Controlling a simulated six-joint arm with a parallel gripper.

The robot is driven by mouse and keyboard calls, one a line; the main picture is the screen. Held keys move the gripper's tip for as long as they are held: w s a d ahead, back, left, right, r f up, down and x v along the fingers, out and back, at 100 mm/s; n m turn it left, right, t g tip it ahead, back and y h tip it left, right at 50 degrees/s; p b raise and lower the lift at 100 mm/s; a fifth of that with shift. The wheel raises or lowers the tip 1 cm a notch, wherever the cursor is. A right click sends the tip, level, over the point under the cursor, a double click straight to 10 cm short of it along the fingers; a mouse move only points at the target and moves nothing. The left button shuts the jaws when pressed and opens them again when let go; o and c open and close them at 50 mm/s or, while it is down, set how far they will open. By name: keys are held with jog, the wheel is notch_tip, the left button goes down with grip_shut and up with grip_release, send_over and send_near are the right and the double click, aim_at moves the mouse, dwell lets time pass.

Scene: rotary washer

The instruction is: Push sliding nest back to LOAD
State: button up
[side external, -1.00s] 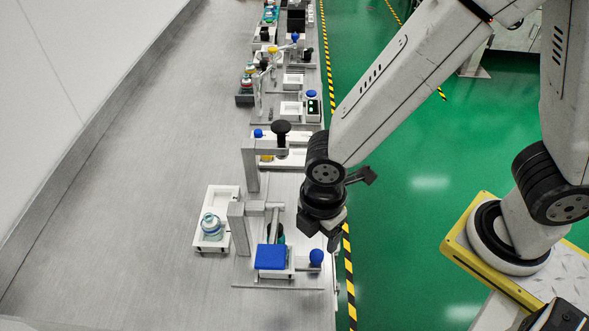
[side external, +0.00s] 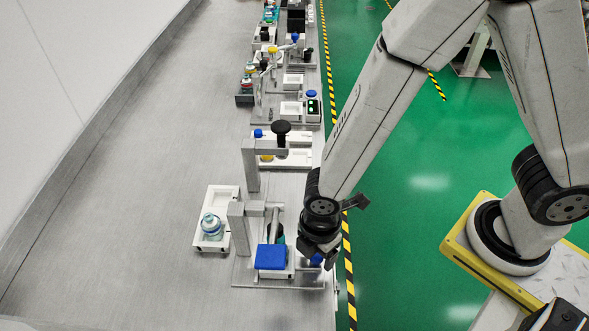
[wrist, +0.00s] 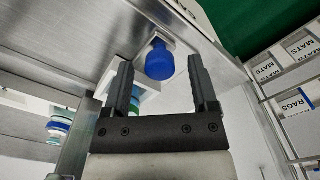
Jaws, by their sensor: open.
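In the side external view the sliding nest (side external: 283,274) is a white tray on a grey base, under a grey post with an arm. A blue block (side external: 271,257) covers its left part. A round blue knob (side external: 317,258) at its right side is partly hidden by my gripper (side external: 320,259). In the wrist view the blue knob (wrist: 160,62) stands between the two dark fingers of my gripper (wrist: 161,68), with visible gaps on both sides. The fingers are apart and hold nothing. I cannot tell how deep the knob sits between them.
A white tray (side external: 202,239) with a clear, blue-topped bottle (side external: 211,226) stands to the left of the post. A station with a black knob (side external: 281,128) stands behind, and more stations line the bench beyond. The bench (side external: 120,240) at left is clear; its right edge is close.

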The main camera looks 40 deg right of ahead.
grip_shut()
dwell(1.4)
